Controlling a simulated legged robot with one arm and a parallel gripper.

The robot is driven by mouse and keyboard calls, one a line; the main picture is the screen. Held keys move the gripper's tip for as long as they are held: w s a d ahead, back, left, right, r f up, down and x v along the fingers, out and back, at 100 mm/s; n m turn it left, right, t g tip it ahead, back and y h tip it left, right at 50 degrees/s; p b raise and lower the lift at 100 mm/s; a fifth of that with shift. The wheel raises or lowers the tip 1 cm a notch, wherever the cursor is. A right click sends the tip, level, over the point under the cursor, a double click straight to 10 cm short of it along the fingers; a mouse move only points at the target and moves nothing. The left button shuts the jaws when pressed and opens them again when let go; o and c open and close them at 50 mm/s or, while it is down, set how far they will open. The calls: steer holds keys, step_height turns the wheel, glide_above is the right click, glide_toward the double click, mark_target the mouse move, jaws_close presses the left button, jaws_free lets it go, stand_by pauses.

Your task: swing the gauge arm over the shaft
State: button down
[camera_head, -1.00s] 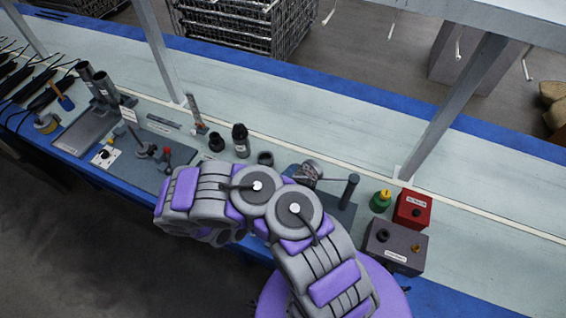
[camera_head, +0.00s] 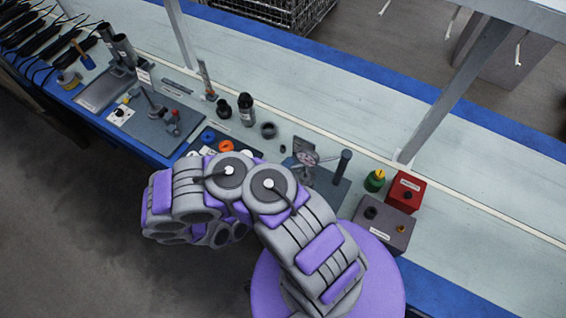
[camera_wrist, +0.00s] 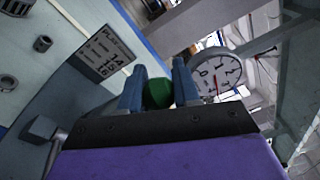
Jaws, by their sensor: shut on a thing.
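My gripper (camera_wrist: 158,82) is shut on a round green knob (camera_wrist: 157,94), held between its two blue-grey fingers in the wrist view. A round white dial gauge (camera_wrist: 216,76) with a red needle is just right of the fingers, with its face toward the wrist camera. In the head view the gauge (camera_head: 306,158) is above the dark base plate (camera_head: 325,192), left of an upright dark post (camera_head: 342,166). My arm hides the gripper and knob there. I cannot tell which part is the shaft, or how the knob joins the gauge arm.
A red box (camera_head: 405,192), a grey box (camera_head: 382,222) and a green-and-yellow container (camera_head: 375,180) stand to the right. Dark cylinders (camera_head: 246,110) and a ring (camera_head: 268,130) stand behind my arm. A fixture plate (camera_head: 158,128) is at left. The rear bench strip is mostly clear.

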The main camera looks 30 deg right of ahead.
steer(key=shift+a+f, duration=0.15)
steer(key=shift+f, duration=0.05)
steer(key=c, duration=1.2)
jaws_free()
steer(key=o, duration=0.4)
steer(key=shift+a+r, duration=0.15)
steer(key=shift+a, duration=0.15)
steer(key=shift+d, duration=0.1)
steer(key=p+v, duration=0.4)
steer(key=v, duration=1.3)
steer(key=shift+a, duration=0.35)
steer(key=shift+r, duration=0.1)
